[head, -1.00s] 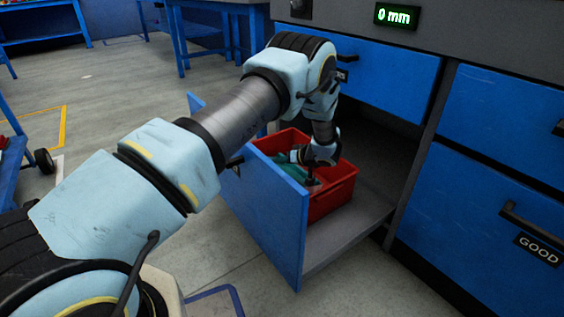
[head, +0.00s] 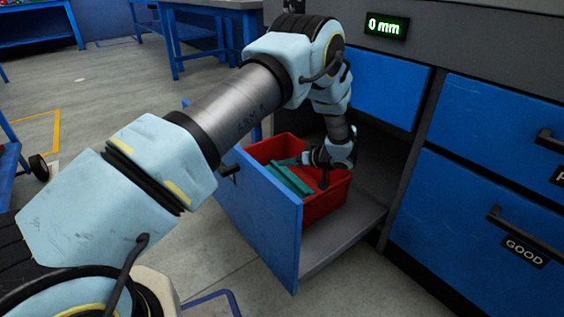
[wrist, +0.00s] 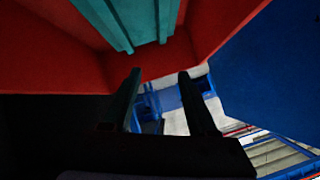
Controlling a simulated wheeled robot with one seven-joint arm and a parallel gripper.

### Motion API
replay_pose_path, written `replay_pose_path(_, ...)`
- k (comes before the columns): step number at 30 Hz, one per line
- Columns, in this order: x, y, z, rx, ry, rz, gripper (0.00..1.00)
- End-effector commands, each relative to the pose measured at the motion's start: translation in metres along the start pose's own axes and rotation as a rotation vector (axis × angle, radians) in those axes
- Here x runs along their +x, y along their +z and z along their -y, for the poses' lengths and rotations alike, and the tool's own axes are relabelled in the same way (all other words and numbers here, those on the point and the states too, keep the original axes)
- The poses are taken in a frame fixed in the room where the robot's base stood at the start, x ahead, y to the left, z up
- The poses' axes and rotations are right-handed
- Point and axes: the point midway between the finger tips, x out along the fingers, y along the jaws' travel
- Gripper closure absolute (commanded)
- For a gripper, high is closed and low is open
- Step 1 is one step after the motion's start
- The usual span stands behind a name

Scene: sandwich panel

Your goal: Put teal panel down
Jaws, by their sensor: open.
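The teal panel (head: 288,180) lies inside the red bin (head: 327,204), toward its left side in the head view. In the wrist view the teal panel (wrist: 138,20) shows at the top, against the red bin wall (wrist: 40,45). My gripper (head: 323,184) is over the right part of the bin, low near its rim. In the wrist view my gripper (wrist: 160,75) has its two fingers apart with nothing between them. The panel is apart from the fingers. My wrist hides part of the bin's far side.
The bin stands in an open drawer with a blue front (head: 262,222) and a grey floor (head: 345,238). Closed blue drawers, one labelled GOOD (head: 524,251), are to the right. A display (head: 387,25) reads 0 mm. Open floor lies to the left.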

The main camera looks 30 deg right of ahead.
Motion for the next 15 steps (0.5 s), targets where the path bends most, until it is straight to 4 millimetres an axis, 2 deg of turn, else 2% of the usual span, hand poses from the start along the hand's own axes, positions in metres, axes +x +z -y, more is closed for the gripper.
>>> replay_pose_path(1,-0.010,-0.002,0.001,0.001,0.001,0.000,0.41)
replay_pose_path(6,-0.029,-0.001,0.000,0.001,0.001,0.000,0.41)
replay_pose_path(15,-0.035,-0.002,0.001,-0.002,0.002,-0.001,0.41)
